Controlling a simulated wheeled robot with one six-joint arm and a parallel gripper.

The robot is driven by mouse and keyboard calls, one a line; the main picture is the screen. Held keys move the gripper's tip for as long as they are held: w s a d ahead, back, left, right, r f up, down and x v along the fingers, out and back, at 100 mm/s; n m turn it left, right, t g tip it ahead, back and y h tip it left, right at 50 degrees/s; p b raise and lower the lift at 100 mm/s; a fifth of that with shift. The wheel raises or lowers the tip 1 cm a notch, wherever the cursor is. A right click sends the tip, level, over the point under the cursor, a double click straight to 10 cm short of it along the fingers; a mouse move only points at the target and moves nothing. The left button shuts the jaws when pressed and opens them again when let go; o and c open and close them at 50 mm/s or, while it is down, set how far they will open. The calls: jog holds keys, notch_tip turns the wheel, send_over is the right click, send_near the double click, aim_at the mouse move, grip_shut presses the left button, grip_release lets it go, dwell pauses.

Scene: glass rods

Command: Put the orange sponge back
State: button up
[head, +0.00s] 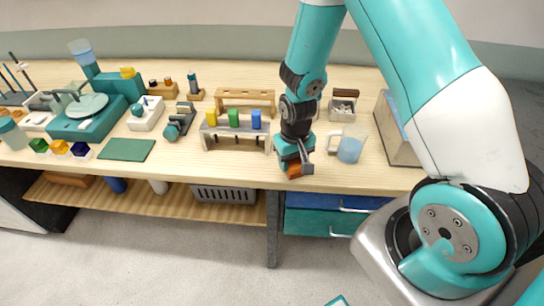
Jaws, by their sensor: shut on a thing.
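The orange sponge (294,172) shows as a small orange-brown block at the tip of my gripper (296,162), near the front edge of the wooden bench. My gripper points down and is shut on the sponge; its fingers partly hide it. I cannot tell whether the sponge touches the bench top. A pale rack (235,133) to the left of my gripper carries a yellow, a green and a blue block.
A beaker (350,148) with bluish liquid stands close to the right of my gripper. A wooden rack (246,97) and a small bin (342,104) are behind. A green mat (126,149) lies left. A large box (398,140) stands right. A shelf and drawers are below.

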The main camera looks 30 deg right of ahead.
jog(key=w+d+r+m+b, duration=0.25)
jog(key=r+m, duration=0.55)
jog(key=m, duration=0.4)
jog(key=w+d+r+m+b, duration=0.2)
jog(key=d+r+m, duration=0.2)
jog(key=r+m, duration=0.6)
jog(key=shift+m, duration=0.9)
notch_tip(320, 180, down, 22)
jog(key=p, duration=0.3)
jog(key=shift+d+r, duration=0.15)
jog(key=shift+r, duration=0.05)
